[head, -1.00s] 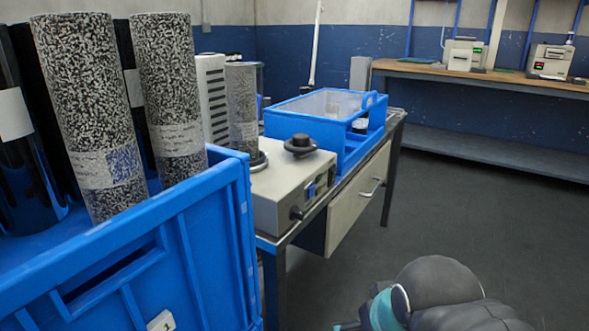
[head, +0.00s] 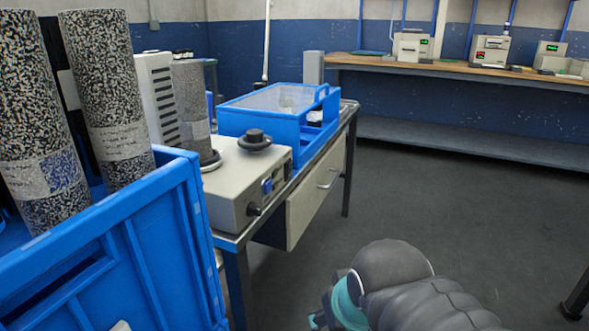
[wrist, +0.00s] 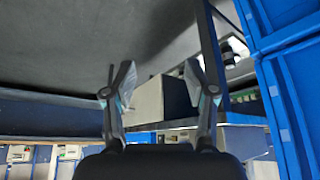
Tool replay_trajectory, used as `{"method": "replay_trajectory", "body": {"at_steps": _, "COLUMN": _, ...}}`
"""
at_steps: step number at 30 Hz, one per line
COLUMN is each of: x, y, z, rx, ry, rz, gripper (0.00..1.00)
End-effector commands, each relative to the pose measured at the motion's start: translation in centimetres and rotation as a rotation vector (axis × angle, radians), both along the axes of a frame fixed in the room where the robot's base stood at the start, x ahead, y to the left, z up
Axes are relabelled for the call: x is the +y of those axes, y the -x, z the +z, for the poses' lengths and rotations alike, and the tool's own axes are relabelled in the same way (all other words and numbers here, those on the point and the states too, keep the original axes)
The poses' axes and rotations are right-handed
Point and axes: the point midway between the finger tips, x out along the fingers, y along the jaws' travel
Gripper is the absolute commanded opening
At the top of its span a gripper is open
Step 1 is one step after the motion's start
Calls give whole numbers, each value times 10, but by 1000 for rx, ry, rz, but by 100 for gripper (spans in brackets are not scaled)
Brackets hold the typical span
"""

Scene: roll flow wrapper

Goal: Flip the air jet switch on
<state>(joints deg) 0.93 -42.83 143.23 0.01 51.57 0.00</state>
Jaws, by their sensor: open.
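The beige machine box (head: 228,190) sits on the near end of the metal-framed bench. Its front panel carries a blue switch (head: 267,186) and a dark knob (head: 254,209); I cannot tell the switch's position. A black round knob (head: 255,138) is on top, and a speckled roll (head: 190,105) stands at its back left. My gripper (wrist: 160,92) is open and empty in the wrist view, its two fingers wide apart and the bench beyond them. In the head view my arm shows at the bottom, right of the bench and apart from the machine.
A blue crate (head: 120,260) with tall speckled rolls (head: 112,100) stands at the near left, close to the machine. A blue lidded box (head: 262,128) is farther along the bench. Open floor (head: 440,205) lies to the right. A long table (head: 450,70) with small devices stands at the back.

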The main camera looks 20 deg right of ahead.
Motion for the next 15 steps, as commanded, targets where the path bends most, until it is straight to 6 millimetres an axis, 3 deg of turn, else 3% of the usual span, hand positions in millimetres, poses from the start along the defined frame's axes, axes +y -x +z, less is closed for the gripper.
{"method": "replay_trajectory", "body": {"at_steps": 1, "x": -5, "y": -1, "z": -6, "rx": 16, "ry": 0, "rz": -19, "gripper": 35}}
{"method": "replay_trajectory", "body": {"at_steps": 5, "x": -19, "y": -9, "z": -24, "rx": 79, "ry": -4, "rz": -78, "gripper": 3}}
{"method": "replay_trajectory", "body": {"at_steps": 6, "x": -25, "y": -15, "z": -27, "rx": 94, "ry": -6, "rz": -98, "gripper": 0}}
{"method": "replay_trajectory", "body": {"at_steps": 15, "x": -63, "y": -74, "z": -22, "rx": 155, "ry": -111, "rz": -276, "gripper": 0}}
